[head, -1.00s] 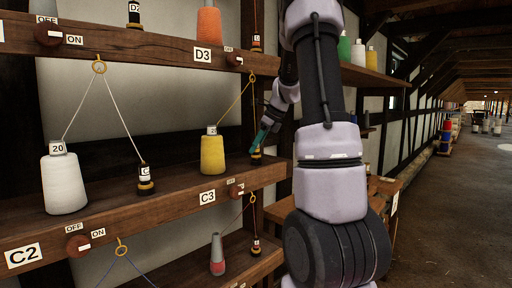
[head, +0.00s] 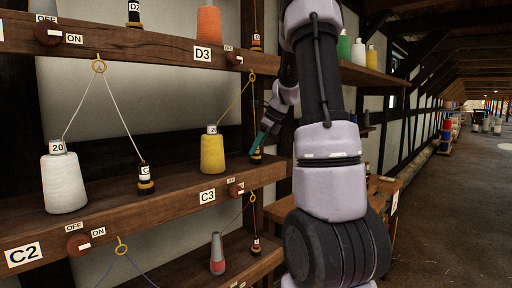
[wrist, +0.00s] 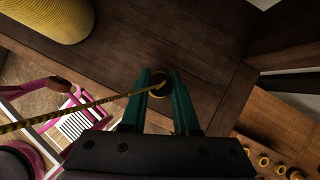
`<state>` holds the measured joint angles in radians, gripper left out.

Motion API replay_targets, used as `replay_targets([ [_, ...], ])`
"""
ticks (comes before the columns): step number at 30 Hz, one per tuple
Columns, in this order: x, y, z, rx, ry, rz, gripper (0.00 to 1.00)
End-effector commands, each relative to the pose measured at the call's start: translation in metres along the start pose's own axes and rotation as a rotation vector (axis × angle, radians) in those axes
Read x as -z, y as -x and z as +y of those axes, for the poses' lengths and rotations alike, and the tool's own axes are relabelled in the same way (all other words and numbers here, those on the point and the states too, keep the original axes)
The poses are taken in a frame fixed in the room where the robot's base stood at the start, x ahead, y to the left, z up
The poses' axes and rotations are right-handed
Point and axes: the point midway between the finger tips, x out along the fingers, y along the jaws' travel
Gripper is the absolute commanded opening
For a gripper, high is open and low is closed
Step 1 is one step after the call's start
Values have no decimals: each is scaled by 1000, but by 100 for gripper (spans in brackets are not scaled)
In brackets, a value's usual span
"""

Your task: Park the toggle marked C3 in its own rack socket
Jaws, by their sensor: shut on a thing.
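The C3 toggle (head: 256,157) is a small dark piece with yellowish bands, at the right end of the shelf marked C3 (head: 207,196). My gripper (head: 261,145) reaches it from above, its green fingers shut on it. In the wrist view the toggle (wrist: 159,84) sits between the fingertips (wrist: 159,82), with a yellow cord (wrist: 92,111) running from it to the left. The toggle stands about upright at shelf level. Its socket is hidden beneath it, so I cannot tell whether it is fully seated. The toggle's mark is not readable.
A yellow cone (head: 212,153) stands left of the toggle, below a yellow ring guide (head: 252,77). A white cone (head: 63,181) and another dark toggle (head: 145,178) stand farther left. A red switch (head: 236,189) is on the shelf's front edge. The aisle (head: 450,220) at right is clear.

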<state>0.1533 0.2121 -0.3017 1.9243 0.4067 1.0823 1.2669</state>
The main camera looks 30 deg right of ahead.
Motion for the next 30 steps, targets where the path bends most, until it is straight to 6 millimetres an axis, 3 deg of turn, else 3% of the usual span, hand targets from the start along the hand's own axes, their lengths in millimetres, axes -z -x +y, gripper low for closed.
replay_targets([
  [5,2,-3,0,0,-1,0,0],
  [6,2,-3,0,0,0,0,41],
  [17,1,0,0,1,1,-1,41],
  [30,1,34,0,2,2,-1,41],
])
